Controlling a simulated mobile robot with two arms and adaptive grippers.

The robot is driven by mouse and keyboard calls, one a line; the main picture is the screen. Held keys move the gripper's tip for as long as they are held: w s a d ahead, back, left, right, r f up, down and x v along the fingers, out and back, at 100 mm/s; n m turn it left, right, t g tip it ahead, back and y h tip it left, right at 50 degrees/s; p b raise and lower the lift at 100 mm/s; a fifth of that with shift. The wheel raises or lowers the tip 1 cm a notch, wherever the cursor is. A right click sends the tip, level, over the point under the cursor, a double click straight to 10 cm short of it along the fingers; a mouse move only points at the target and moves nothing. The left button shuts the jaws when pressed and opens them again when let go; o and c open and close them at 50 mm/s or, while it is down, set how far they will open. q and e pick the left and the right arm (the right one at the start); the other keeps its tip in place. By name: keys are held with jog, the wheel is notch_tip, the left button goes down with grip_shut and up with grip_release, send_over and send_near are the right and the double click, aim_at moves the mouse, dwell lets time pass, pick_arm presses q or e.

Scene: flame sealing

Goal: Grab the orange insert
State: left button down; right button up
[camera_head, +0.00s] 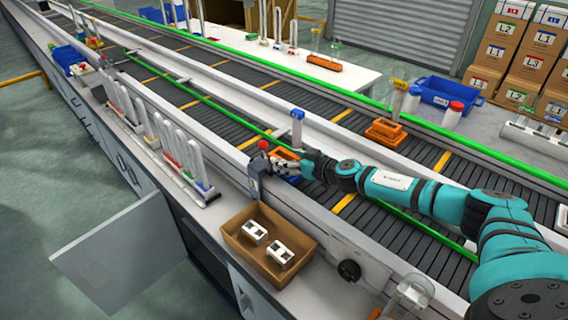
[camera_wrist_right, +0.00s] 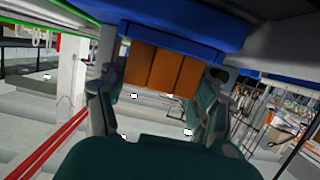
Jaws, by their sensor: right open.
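The orange insert (camera_head: 284,154) is at the near edge of the conveyor, in the middle of the head view, partly hidden by my right gripper (camera_head: 292,166). In the right wrist view, the orange insert (camera_wrist_right: 160,71) shows as a ribbed block against a blue holder (camera_wrist_right: 170,32). The open fingers of my right gripper (camera_wrist_right: 163,88) stand on either side of the insert. I cannot tell whether they touch it. A bit of blue (camera_head: 293,180) shows below the gripper in the head view. My left gripper is not in view.
A red-topped grey device (camera_head: 257,168) stands just left of my right gripper. A brown box (camera_head: 239,243) with two white parts sits on the near counter. Another orange piece (camera_head: 385,133) is farther right across the conveyor. A green rail (camera_head: 222,106) runs along the belt.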

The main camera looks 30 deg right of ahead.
jog(key=shift+d+r, duration=0.1)
jog(key=shift+c, duration=0.4)
grip_shut()
